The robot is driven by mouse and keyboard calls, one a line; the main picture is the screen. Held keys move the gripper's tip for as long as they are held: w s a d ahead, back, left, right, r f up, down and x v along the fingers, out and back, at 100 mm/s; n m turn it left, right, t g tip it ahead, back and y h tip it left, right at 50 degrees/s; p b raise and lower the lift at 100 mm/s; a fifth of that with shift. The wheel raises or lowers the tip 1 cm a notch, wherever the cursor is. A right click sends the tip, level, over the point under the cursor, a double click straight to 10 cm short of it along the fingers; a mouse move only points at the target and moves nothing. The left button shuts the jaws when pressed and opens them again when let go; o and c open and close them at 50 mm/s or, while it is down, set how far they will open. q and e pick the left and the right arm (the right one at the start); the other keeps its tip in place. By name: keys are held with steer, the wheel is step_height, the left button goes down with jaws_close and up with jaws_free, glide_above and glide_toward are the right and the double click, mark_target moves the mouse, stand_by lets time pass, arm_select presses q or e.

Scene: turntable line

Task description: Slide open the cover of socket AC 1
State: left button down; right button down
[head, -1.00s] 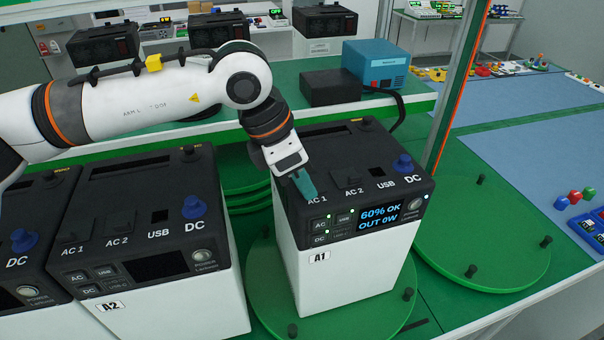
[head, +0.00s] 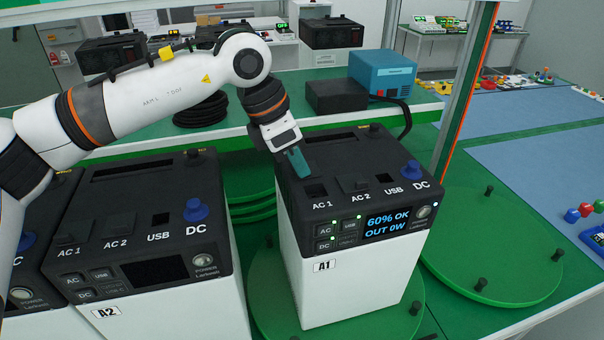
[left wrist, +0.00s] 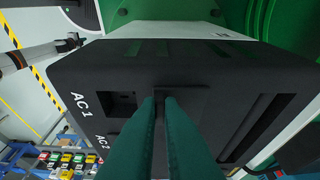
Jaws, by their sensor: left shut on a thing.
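The power station A1 (head: 345,265) stands upright on a green turntable and its display reads 60% OK. Its AC 1 socket (head: 316,190) shows as a dark, uncovered recess, and it also shows in the left wrist view (left wrist: 122,102). My left gripper (head: 300,163), with green fingers, is just behind the socket on the top face. In the left wrist view its fingers (left wrist: 160,102) are close together on the dark AC 1 cover (left wrist: 190,98), beside the recess. The fingertips partly hide the cover. My right gripper is not in view.
The AC 2 socket (head: 356,185) of A1 is covered. A blue DC knob (head: 411,169) sticks up at its right. A second station, A2 (head: 165,295), stands to the left. An empty green turntable (head: 490,240) is at the right.

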arm_select(q)
steer(key=shift+w+r, duration=0.1)
steer(key=shift+r, duration=0.05)
steer(key=c, duration=1.6)
jaws_free()
steer(key=shift+w, duration=0.1)
steer(key=shift+o, duration=0.2)
steer(key=b+v, duration=0.3)
steer(key=v, duration=0.8)
steer(key=shift+r, duration=0.4)
steer(key=shift+a, duration=0.15)
